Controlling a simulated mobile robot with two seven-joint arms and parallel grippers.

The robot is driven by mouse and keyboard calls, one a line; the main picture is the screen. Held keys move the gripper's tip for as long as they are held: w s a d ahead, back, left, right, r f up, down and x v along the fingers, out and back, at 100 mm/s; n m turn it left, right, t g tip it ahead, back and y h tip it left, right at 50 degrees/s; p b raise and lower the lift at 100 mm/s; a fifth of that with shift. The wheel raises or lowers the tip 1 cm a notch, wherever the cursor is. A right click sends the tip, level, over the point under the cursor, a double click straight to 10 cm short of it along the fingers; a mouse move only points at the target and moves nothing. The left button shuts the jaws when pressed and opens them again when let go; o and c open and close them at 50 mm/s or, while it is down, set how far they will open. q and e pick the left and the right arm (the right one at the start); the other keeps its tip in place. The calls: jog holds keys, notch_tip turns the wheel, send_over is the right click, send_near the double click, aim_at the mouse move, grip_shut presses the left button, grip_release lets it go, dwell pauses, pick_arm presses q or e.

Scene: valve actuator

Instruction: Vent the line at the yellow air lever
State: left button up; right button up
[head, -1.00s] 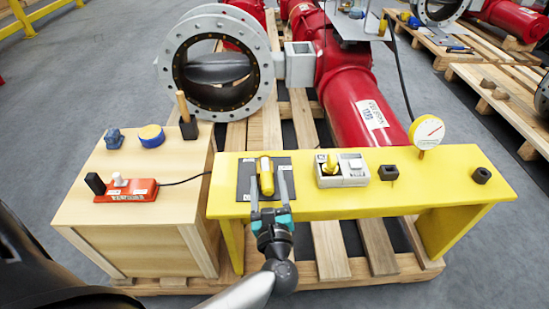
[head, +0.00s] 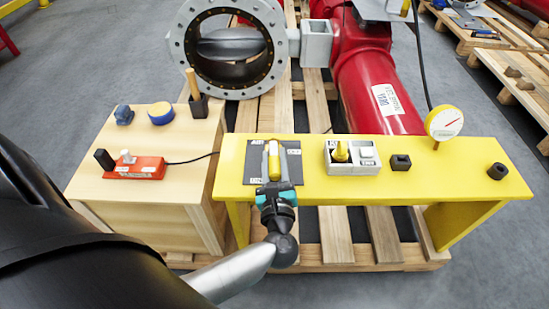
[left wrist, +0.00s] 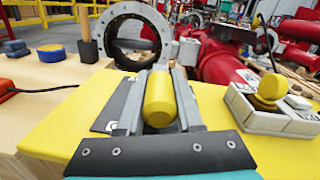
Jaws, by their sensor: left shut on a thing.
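The yellow air lever (head: 274,161) stands on a dark plate (head: 290,164) with white labels, on the yellow bench. My left gripper (head: 272,163) has its two grey fingers on either side of the lever and is shut on it. In the left wrist view the lever (left wrist: 160,98) lies between the fingers, its rounded end toward the camera. The lever's base is hidden by the gripper. A round pressure gauge (head: 444,123) with a white face and red needle stands at the bench's right rear. My right gripper is not in view.
The yellow bench (head: 440,186) also carries a grey box with a yellow knob (head: 341,152) and two small black blocks. A wooden crate (head: 140,192) at left holds a red switch box (head: 136,167). A flanged valve (head: 232,52) and red pipe stand behind.

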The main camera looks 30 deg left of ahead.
pick_arm(q)
grip_shut()
dwell(0.8)
